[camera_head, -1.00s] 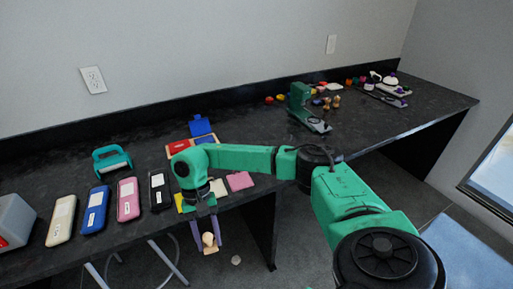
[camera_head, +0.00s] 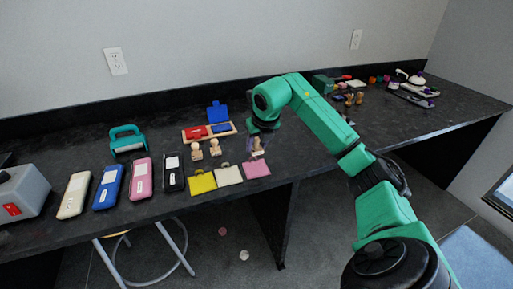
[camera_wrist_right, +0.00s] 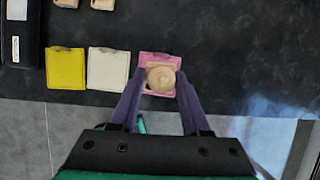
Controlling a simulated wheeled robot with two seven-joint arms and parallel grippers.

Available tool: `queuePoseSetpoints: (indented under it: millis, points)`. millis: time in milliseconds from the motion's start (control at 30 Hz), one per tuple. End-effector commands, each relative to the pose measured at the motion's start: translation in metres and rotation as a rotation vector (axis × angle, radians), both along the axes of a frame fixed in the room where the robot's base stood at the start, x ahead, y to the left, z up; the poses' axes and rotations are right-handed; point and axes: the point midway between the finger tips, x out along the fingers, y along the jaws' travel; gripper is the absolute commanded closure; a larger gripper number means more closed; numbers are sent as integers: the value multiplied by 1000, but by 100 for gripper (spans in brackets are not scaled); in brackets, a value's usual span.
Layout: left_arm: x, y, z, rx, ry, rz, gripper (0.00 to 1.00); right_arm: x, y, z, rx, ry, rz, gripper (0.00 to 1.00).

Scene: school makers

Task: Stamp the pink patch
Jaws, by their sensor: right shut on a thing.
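The pink patch (camera_head: 257,169) lies flat near the table's front edge, right of the white patch (camera_head: 229,175) and the yellow patch (camera_head: 202,183). My right gripper (camera_head: 257,146) points down just over the pink patch. In the right wrist view, its purple fingers (camera_wrist_right: 160,80) are shut on a wooden stamp (camera_wrist_right: 160,77). The stamp covers the middle of the pink patch (camera_wrist_right: 150,58), whose rim shows around it. I cannot tell whether the stamp's face touches the patch. My left gripper is out of view.
Two wooden stamps (camera_head: 205,149) stand behind the yellow and white patches. A black case (camera_head: 173,174) and other coloured cases lie left. Dark table right of the pink patch is clear.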

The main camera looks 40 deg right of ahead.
Motion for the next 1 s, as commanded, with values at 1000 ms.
queuePoseSetpoints:
  millis: [1000]
  points:
    - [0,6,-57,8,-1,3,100,0,0,-66,2,2,0,100]
